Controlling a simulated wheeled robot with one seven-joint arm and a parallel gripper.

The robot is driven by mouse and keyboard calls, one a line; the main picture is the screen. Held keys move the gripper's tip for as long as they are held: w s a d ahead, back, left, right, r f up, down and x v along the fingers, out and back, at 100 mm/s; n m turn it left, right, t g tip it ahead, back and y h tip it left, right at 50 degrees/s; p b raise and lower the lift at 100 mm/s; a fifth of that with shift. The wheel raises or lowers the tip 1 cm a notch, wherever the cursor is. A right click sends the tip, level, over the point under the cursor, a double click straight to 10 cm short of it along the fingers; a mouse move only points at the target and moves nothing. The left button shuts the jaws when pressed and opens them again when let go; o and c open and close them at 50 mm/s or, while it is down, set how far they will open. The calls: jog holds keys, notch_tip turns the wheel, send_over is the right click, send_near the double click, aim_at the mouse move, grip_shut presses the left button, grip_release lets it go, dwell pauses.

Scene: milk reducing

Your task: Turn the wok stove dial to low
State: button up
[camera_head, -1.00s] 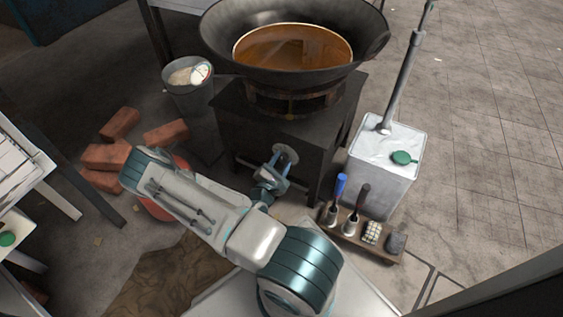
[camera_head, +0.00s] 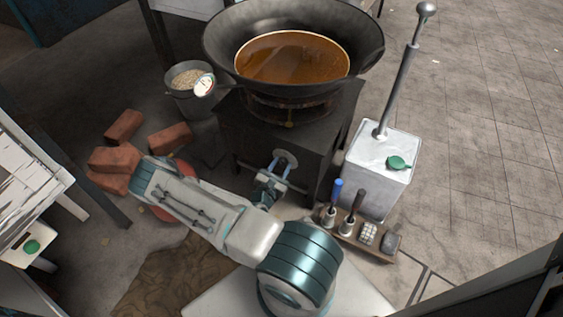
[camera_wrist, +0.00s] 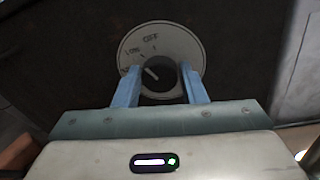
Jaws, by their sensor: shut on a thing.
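The wok stove (camera_head: 285,130) is a dark box with a round pale dial plate (camera_head: 287,158) on its front. In the wrist view, the dial plate (camera_wrist: 160,38) reads OFF at the top and LOW at the upper left, with another mark lower left partly hidden by a finger. The dark dial knob (camera_wrist: 160,78) has a white pointer line slanting up and left, roughly towards LOW. My gripper (camera_wrist: 161,85) has its blue fingers on either side of the knob, shut on it. In the head view my gripper (camera_head: 274,176) is at the stove front.
A wok (camera_head: 365,62) of brown liquid sits on the stove. A thermometer bucket (camera_head: 195,100) and red bricks (camera_head: 168,139) are to the left. A white canister (camera_head: 376,178) and a brush rack (camera_head: 350,239) are close on the right. Open paving lies farther right.

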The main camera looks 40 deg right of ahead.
jog(key=shift+a+n+p, duration=0.1)
jog(key=shift+n+p, duration=0.6)
jog(key=shift+n, duration=0.4)
jog(key=shift+f, duration=0.1)
jog(key=o, duration=1)
jog(key=p+v, duration=0.3)
jog(key=v, duration=1.1)
jog(key=shift+r, duration=0.25)
